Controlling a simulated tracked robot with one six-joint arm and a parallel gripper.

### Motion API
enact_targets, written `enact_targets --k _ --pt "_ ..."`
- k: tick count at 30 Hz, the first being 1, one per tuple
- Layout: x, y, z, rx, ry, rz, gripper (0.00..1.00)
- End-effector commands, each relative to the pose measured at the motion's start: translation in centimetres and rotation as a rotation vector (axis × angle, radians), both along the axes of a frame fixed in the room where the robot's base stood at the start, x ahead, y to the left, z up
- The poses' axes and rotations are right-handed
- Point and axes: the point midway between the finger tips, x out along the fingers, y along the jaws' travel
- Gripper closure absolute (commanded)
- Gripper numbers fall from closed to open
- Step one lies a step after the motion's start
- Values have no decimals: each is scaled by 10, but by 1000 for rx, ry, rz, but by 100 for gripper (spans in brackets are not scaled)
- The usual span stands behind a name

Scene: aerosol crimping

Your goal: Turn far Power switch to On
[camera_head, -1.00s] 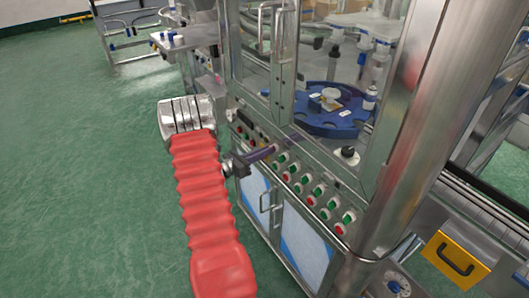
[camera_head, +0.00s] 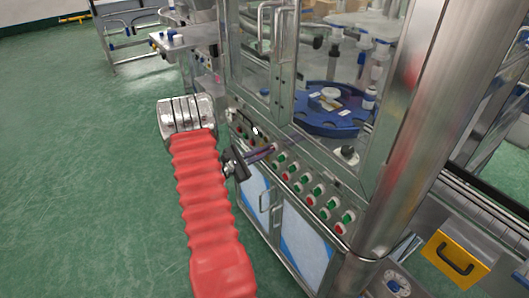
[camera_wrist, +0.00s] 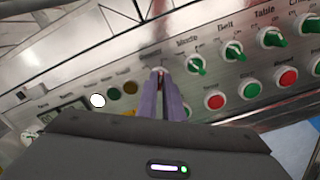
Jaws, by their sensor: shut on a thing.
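My gripper (camera_head: 273,147) reaches the slanted control panel of the machine, with its purple fingers together at the panel. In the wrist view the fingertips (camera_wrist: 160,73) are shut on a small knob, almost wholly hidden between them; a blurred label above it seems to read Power. The knob's pointing direction cannot be told. A round white lamp (camera_wrist: 97,100) shines left of the fingers, beside a dark green lamp (camera_wrist: 114,92) and a brownish yellow lamp (camera_wrist: 130,87).
Green knobs (camera_wrist: 234,50), with labels such as Mode, Belt and Table, run to the right. Red and green buttons (camera_wrist: 251,90) lie below them. Glass doors with metal handles (camera_head: 278,45) stand above the panel. Green floor (camera_head: 80,180) is open at left.

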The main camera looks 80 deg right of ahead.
Motion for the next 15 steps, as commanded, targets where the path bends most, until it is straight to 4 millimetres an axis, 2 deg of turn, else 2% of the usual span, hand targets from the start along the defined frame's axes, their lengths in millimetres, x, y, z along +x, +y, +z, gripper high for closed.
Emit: enact_targets --k 14,15 --pt "0 1 -2 -10 -16 1 100" --pt "0 1 -2 -10 -16 1 91"
